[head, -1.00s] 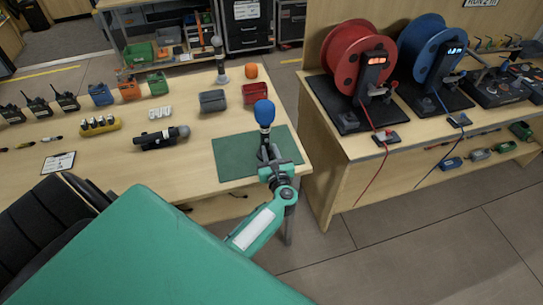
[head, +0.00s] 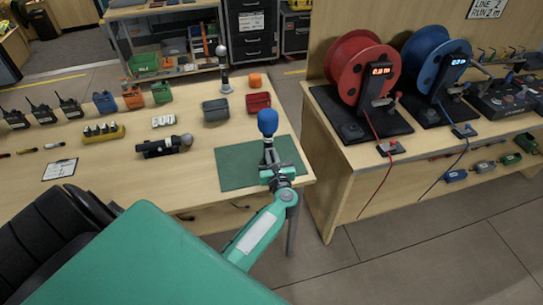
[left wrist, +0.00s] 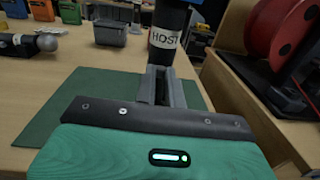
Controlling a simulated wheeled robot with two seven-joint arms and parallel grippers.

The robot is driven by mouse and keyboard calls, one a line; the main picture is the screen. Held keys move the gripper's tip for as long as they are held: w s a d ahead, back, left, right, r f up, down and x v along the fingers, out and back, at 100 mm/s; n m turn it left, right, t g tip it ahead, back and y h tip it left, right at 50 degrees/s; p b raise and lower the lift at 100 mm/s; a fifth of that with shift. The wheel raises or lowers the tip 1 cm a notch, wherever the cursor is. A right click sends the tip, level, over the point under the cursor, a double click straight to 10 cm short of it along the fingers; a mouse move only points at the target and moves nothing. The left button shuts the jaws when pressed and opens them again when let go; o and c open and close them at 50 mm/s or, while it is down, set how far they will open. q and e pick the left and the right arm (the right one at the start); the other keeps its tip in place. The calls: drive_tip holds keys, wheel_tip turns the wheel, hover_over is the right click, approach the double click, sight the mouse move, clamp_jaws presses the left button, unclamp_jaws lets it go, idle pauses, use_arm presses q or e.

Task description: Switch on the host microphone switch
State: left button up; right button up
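The host microphone (head: 267,124) has a blue foam top and a dark body, and is upright over the green mat (head: 235,165) near the table's right corner. In the left wrist view its dark body (left wrist: 168,22) carries a white HOST label, with its top cut off by the frame edge. My left gripper (head: 272,172) is at the lower end of the body. In the left wrist view its fingers (left wrist: 161,84) are on either side of the lower body and look closed on it. I cannot make out the microphone's switch. My right gripper is not in view.
Another dark microphone (head: 165,146) lies left of the mat. Behind the mat are a grey bin (head: 216,110), a red bin (head: 258,102) and a silver-headed microphone on a stand (head: 222,65). The right bench holds a red reel (head: 345,75) and a blue reel (head: 425,65).

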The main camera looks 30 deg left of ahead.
use_arm(q)
drive_tip(key=shift+r, duration=0.45)
drive_tip(key=shift+c, duration=0.3)
drive_tip(key=o, duration=0.5)
drive_tip(key=shift+d, duration=0.1)
drive_tip(key=v, duration=0.8)
idle(0.5)
